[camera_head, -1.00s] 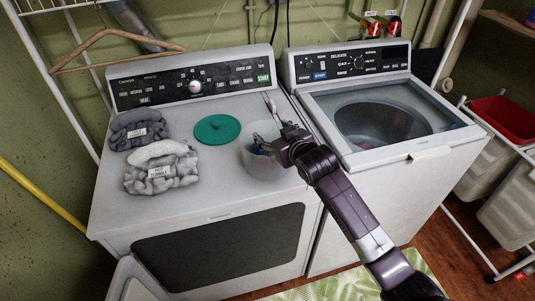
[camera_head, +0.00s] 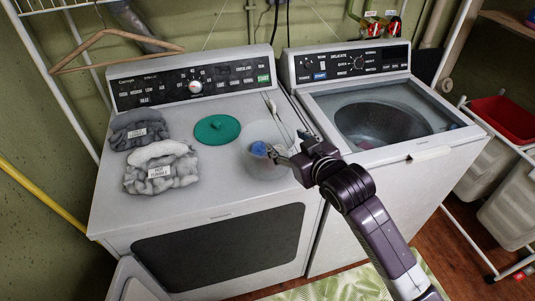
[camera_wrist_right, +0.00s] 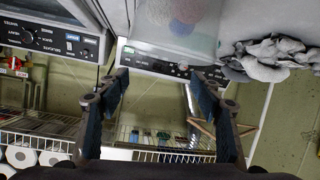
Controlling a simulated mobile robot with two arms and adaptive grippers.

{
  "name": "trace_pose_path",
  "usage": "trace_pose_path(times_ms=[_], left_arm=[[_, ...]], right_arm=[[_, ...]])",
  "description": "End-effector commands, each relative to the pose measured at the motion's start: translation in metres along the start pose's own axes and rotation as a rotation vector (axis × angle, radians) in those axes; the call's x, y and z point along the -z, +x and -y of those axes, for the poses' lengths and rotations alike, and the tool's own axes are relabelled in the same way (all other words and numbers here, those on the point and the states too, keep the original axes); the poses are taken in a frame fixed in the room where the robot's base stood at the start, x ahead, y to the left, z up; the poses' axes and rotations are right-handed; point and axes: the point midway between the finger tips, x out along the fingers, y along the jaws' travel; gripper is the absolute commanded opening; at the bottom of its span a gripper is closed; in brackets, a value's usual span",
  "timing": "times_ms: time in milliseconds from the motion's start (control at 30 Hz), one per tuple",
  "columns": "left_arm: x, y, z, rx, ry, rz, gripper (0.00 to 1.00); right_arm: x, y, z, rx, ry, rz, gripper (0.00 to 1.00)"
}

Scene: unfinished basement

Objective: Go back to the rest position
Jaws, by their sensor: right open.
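My right gripper (camera_head: 290,146) is open and empty in the head view, just right of the clear container. It sits over the front right part of the left machine's white top. In the right wrist view my right gripper (camera_wrist_right: 161,92) shows two dark fingers spread wide with nothing between them. The clear container (camera_head: 252,172) stands on the left machine and holds a blue ball (camera_head: 259,147). In the right wrist view the container (camera_wrist_right: 150,45) is at the top, with a blue and a reddish thing in it. My left gripper is in neither view.
A green lid (camera_head: 216,129) and grey cloth bundles (camera_head: 160,168) lie on the left machine (camera_head: 215,190). The right machine (camera_head: 370,155) has a glass lid. A shelf rack with a red bin (camera_head: 505,118) stands at right.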

Motion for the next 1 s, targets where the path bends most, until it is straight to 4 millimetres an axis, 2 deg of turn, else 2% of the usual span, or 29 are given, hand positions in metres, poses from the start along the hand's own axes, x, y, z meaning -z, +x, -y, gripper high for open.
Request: trace_pose_path(times_ms=[200,667,767,833,967,1000], left_arm=[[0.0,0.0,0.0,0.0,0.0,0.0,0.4],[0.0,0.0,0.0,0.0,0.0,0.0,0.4],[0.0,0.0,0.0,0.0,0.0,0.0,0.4],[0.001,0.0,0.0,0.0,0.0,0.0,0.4],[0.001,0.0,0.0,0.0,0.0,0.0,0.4],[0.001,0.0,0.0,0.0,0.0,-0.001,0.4]], right_arm=[[0.0,-0.013,0.0,0.0,0.0,0.0,0.6],[-0.004,-0.015,0.001,0.001,0.004,0.008,0.6],[-0.025,-0.022,0.004,0.0,0.026,0.049,0.6],[-0.051,-0.032,0.007,-0.005,0.053,0.103,0.6],[-0.119,-0.066,0.015,-0.021,0.121,0.25,0.6],[-0.141,-0.08,0.017,-0.029,0.142,0.301,0.6]])
